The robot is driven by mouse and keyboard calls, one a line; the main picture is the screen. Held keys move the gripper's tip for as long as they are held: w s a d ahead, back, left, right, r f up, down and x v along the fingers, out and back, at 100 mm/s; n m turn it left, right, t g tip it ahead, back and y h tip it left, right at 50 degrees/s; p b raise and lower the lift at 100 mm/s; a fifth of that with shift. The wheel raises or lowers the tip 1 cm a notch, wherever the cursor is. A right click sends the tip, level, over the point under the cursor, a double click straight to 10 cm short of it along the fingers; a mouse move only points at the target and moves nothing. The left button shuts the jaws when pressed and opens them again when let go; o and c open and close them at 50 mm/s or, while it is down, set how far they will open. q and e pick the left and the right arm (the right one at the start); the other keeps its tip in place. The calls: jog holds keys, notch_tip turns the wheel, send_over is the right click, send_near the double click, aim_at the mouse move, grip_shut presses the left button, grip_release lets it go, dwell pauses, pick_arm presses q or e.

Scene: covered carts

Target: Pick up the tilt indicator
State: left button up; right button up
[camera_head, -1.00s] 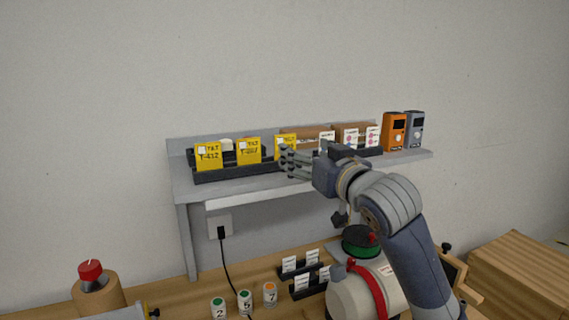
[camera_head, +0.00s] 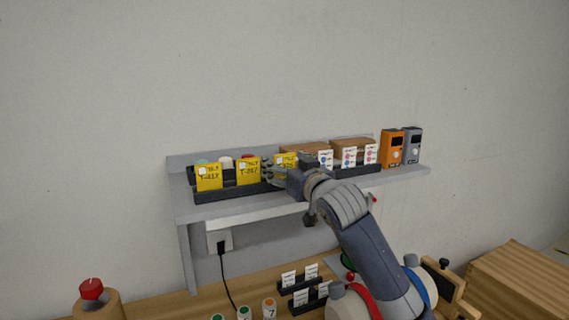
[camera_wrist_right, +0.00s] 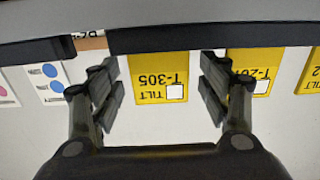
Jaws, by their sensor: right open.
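Three yellow tilt indicator cards stand in a black holder on the grey shelf: one at the left (camera_head: 208,178), one in the middle (camera_head: 248,172) and one at the right (camera_head: 287,159). The right card is partly hidden by my right gripper (camera_head: 283,172), which is at the shelf's front. In the right wrist view the card marked T-305 (camera_wrist_right: 160,92) appears upside down between the open fingers of my right gripper (camera_wrist_right: 160,86). I see no finger clearly touching it. A second tilt card (camera_wrist_right: 262,65) is partly behind the right finger. My left gripper is not in view.
White cards with coloured dots (camera_head: 349,157) stand right of the tilt cards. An orange device (camera_head: 392,148) and a grey device (camera_head: 412,146) stand at the shelf's right end. The shelf (camera_head: 240,208) has a front edge under my gripper. Numbered containers (camera_head: 269,308) stand below.

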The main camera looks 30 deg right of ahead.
jog(key=shift+w+f, duration=0.1)
jog(key=shift+w, duration=0.35)
jog(key=shift+s, duration=0.1)
jog(key=shift+c, duration=0.2)
jog(key=c, duration=0.8)
jog(key=shift+c, duration=0.2)
